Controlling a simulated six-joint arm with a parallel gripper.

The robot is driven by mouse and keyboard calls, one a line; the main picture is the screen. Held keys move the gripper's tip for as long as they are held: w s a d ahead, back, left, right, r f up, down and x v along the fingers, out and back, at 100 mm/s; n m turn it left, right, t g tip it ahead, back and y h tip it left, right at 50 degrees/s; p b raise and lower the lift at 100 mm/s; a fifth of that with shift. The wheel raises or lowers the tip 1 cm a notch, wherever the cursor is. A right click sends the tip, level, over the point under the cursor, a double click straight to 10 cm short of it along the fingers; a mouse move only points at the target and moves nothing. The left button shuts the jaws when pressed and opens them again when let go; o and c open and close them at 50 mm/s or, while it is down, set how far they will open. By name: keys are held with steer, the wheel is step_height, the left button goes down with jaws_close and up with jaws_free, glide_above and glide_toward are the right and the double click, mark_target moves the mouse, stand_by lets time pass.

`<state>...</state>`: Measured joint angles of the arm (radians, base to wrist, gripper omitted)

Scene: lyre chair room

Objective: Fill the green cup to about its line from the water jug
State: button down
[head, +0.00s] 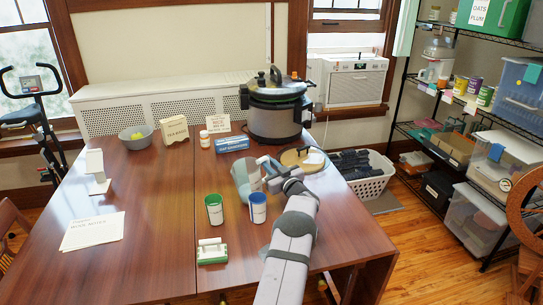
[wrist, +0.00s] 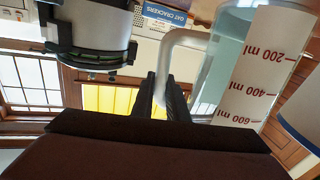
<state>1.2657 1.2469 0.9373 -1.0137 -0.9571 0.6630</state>
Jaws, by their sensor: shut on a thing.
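The clear water jug (head: 243,177) is at mid-table, behind the cups. My gripper (head: 271,180) is at its right side, shut on its handle. In the wrist view the white handle (wrist: 182,48) runs down to the dark fingers (wrist: 163,98), and the jug wall (wrist: 258,75) shows red ml marks and pale blue water. I cannot tell whether the jug is clear of the table. The green cup (head: 214,212) stands upright in front of the jug to the left. Its fill line and inside level are too small to make out.
A blue cup (head: 258,210) stands close to the right of the green cup. A green-and-white block (head: 212,252) lies in front. A big pot (head: 275,115), a blue cracker box (head: 232,144) and a round wooden board (head: 302,160) stand behind.

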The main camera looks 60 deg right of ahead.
steer(key=shift+a, duration=0.3)
steer(key=shift+f, duration=0.1)
stand_by(0.3)
steer(key=shift+w+a+r+n+b, duration=0.15)
steer(key=shift+a+r+n, duration=0.25)
steer(key=shift+r+n, duration=0.15)
steer(key=shift+w+a+r+n+b, duration=0.15)
steer(key=shift+a+r+n, duration=0.2)
steer(key=shift+r+n, duration=0.15)
steer(key=shift+w+a+r+n+t+b, duration=0.25)
steer(key=shift+a+r+n+b, duration=0.25)
steer(key=shift+a+n, duration=0.15)
steer(key=shift+w+a+r+n+t+b, duration=0.15)
steer(key=shift+a+r+n+t+b, duration=0.1)
steer(key=shift+a+r+n+b, duration=0.3)
steer(key=w+a+r+n+t+y+b, duration=0.1)
steer(key=w+a+r+n+b, duration=0.1)
steer(key=a+r+n+b, duration=0.4)
steer(key=shift+a+n+b, duration=0.5)
steer(key=shift+n+b, duration=0.55)
steer(key=shift+n, duration=0.1)
steer(key=shift+w+a+r+t+b, duration=0.1)
steer(key=shift+a+r+t+b, duration=0.15)
steer(key=shift+t+b, duration=0.15)
